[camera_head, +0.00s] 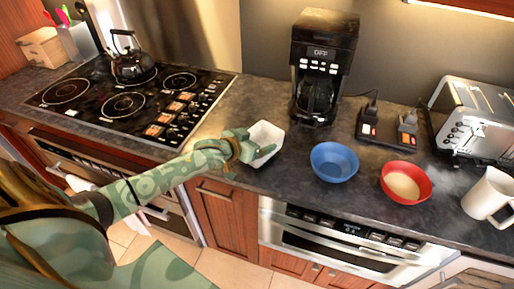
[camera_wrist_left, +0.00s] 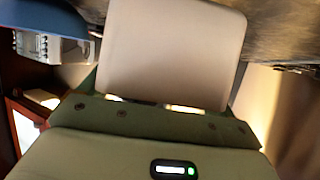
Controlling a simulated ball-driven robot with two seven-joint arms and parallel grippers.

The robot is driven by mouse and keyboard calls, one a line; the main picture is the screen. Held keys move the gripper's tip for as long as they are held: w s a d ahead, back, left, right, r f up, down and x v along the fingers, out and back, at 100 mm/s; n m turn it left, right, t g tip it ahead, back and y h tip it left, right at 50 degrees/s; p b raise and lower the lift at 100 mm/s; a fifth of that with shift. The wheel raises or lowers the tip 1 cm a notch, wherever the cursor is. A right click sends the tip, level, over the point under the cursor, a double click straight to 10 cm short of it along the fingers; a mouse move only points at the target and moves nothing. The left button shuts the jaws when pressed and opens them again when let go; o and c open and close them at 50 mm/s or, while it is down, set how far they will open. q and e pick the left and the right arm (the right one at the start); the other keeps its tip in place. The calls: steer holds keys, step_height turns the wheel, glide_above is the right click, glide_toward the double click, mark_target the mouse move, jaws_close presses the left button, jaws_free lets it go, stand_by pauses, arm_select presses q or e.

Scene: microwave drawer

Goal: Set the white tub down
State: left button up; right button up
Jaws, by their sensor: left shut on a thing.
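The white tub (camera_head: 264,141) is a small square container at the front part of the dark counter, left of the blue bowl. My left gripper (camera_head: 241,150) is shut on the near left side of the tub. The tub also fills the upper middle of the left wrist view (camera_wrist_left: 172,50), right in front of the gripper (camera_wrist_left: 165,108). I cannot tell whether the tub's bottom touches the counter. My right gripper is in neither view.
A blue bowl (camera_head: 334,161) and a red bowl (camera_head: 406,181) with pale contents stand to the right. A coffee maker (camera_head: 323,65) stands behind. The stove (camera_head: 135,97) with a black kettle (camera_head: 131,58) is at the left. Bare counter (camera_head: 245,105) lies behind the tub.

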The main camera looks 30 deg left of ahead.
arm_select(q)
step_height(320, 180, down, 2)
steer(key=shift+d+f, duration=0.1)
steer(key=shift+f, duration=0.1)
steer(key=shift+f, duration=0.1)
steer(key=o, duration=0.7)
steer(key=shift+o, duration=0.2)
steer(key=shift+r, duration=0.2)
steer(key=p+v, duration=0.2)
steer(key=v, duration=1)
steer(key=shift+p, duration=0.35)
